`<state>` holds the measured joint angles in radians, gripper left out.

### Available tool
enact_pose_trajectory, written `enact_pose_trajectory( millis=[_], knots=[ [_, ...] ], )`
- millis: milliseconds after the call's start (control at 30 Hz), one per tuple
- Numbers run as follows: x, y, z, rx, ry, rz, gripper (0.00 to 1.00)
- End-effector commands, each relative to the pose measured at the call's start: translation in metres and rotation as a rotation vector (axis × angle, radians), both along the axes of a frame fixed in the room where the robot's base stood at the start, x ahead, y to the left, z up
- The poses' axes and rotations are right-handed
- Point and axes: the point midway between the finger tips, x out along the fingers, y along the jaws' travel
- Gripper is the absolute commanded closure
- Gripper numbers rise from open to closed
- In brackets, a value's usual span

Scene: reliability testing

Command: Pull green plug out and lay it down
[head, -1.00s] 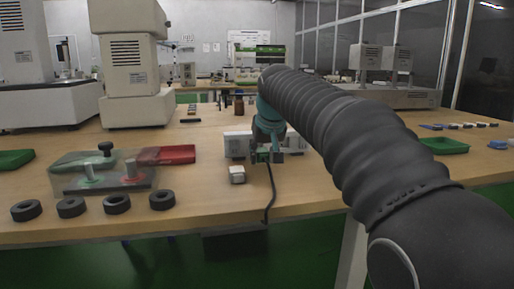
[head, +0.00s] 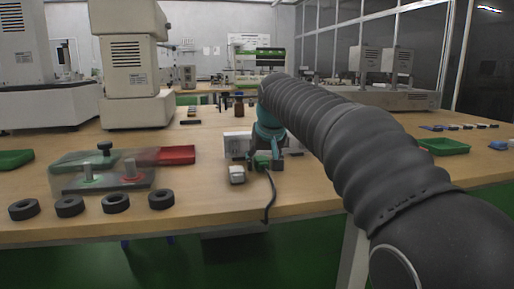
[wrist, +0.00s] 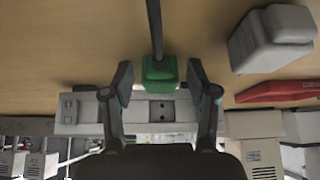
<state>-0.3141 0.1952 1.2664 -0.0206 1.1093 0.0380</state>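The green plug (head: 262,160) with a black cable (head: 269,196) is at the front of the white socket strip (head: 237,144) on the wooden table. In the wrist view the plug (wrist: 160,72) sits between the two fingers of my gripper (wrist: 159,80), with a gap on each side. My gripper (head: 264,163) is open and not closed on the plug. The white strip (wrist: 85,110) lies behind the plug, and two small dark holes show beside it. How deep the plug sits is hidden. The cable runs over the table's front edge.
A white-grey block (head: 237,174) stands just left of the plug. A clear-covered fixture (head: 105,178), a red tray (head: 175,155) and several black rings (head: 116,203) are farther left. A green tray (head: 444,146) lies at the right. Bare table lies between the rings and cable.

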Motion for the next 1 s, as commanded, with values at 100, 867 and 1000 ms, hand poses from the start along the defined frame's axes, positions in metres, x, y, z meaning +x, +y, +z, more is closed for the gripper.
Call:
enact_pose_trajectory(
  millis=[100,867,1000],
  knots=[
    [0.000,0.000,0.000,0.000,0.000,0.000,0.34],
    [-0.045,-0.013,0.075,0.001,-0.003,0.000,0.34],
    [-0.055,-0.016,0.090,0.000,-0.001,0.000,0.34]
  ],
)
